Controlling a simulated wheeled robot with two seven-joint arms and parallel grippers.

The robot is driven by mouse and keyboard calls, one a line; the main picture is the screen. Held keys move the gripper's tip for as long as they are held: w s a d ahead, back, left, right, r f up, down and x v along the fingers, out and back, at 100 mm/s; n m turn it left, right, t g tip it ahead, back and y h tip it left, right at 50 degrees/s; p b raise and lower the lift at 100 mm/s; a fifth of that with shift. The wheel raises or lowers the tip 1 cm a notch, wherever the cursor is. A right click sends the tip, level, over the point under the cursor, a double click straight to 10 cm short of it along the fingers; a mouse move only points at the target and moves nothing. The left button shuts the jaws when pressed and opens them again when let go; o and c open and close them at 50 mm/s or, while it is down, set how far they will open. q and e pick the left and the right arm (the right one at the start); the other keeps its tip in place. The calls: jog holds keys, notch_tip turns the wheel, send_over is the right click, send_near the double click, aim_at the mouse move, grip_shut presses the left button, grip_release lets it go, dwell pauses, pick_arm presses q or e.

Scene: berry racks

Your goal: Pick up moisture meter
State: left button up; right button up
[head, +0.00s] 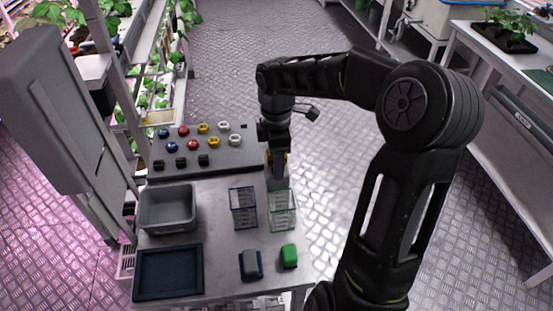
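Two small handheld devices lie at the front of the metal cart: a grey and dark blue one (250,264) and a green one (288,256). I cannot tell which is the moisture meter. My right gripper (278,178) points down at the cart's right edge, beside the dark board and just behind the green wire holder (283,211). It is well behind both devices and apart from them. Its fingers are too small and dark to tell whether they are open or shut. My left gripper is not in view.
A dark blue wire holder (243,209) stands left of the green one. A grey bin (167,209) and a dark blue tray (167,272) fill the cart's left side. Several coloured knobs sit on the dark board (226,155) behind. Plant racks stand at left, a bench at right.

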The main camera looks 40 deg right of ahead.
jog(key=shift+c, duration=0.5)
grip_shut()
